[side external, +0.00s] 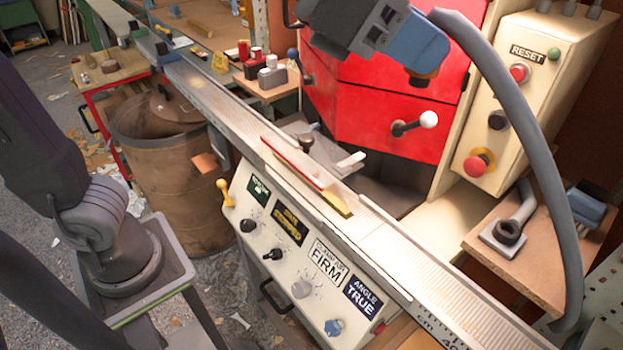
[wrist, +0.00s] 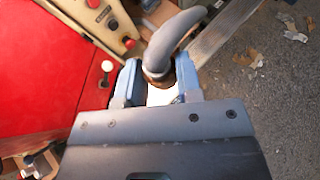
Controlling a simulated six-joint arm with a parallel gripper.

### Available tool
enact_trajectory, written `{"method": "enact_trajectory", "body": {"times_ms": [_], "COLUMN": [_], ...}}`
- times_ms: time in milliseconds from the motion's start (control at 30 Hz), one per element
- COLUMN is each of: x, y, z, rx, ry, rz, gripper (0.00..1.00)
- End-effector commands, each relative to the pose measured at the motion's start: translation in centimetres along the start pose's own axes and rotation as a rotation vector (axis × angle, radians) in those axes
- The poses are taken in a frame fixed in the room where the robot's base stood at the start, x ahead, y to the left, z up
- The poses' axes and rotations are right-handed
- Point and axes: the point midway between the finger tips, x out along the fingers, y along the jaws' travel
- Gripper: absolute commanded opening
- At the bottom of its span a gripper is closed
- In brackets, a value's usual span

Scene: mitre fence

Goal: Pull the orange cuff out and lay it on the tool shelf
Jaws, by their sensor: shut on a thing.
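My gripper (side external: 420,55) is at the top of the side view, in the air in front of the red machine guard. Its blue fingers are shut on the orange cuff (side external: 424,78), whose dark, brownish-orange lower end shows just below them. A thick grey hose (side external: 520,110) rises beside the fingers and curves down to the right. In the wrist view the cuff (wrist: 157,76) sits between the two blue fingers (wrist: 158,88), with the grey hose bending away from it. A wooden shelf (side external: 545,275) stands at the right; I cannot tell whether it is the tool shelf.
A grey fitting (side external: 512,228) and a blue tool lie on the right shelf. A cream control box (side external: 520,100) stands above it. A smaller wooden shelf (side external: 262,92) with red cans is further back. The long metal fence (side external: 370,235) carries a red-edged strip.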

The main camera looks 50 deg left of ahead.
Motion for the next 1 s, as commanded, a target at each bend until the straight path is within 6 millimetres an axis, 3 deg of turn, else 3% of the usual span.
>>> {"method": "enact_trajectory", "body": {"times_ms": [467,1000], "x": [4.9,12.9], "y": [-0.7,-0.8], "z": [0.1,-0.8], "rx": [0.053,0.120], "ry": [0.004,0.005], "rz": [-0.103,-0.228], "gripper": [0.00,0.00]}}
